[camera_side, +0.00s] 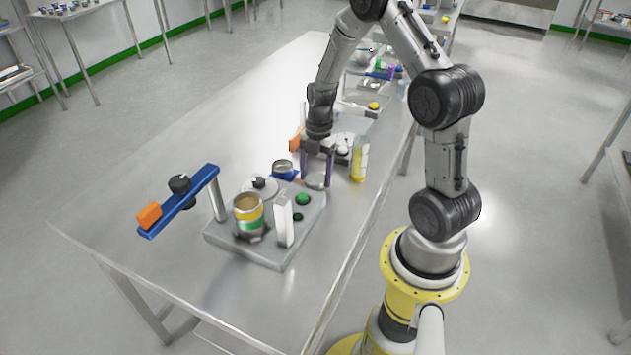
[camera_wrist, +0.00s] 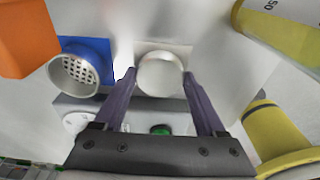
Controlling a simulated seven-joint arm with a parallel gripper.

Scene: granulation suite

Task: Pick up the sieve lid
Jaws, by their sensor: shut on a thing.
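The sieve lid (camera_wrist: 160,76) is a round, silvery disc between my fingertips in the wrist view. In the side view the lid (camera_side: 316,182) shows low over the steel table, between the purple fingers. My gripper (camera_side: 318,180) points down and is shut on it; the gripper also fills the lower middle of the wrist view (camera_wrist: 160,82). I cannot tell whether the lid touches the table. The sieve (camera_wrist: 76,72), a metal cup with a perforated bottom, is at the lid's left on a blue block (camera_wrist: 95,50); it also shows in the side view (camera_side: 282,166).
A grey station plate (camera_side: 272,246) with a banded can (camera_side: 248,216), a white post and green buttons is near. A yellow bottle (camera_side: 360,160) stands close right of my gripper. A blue bar (camera_side: 180,203) with an orange end is at left. The table's far left is clear.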

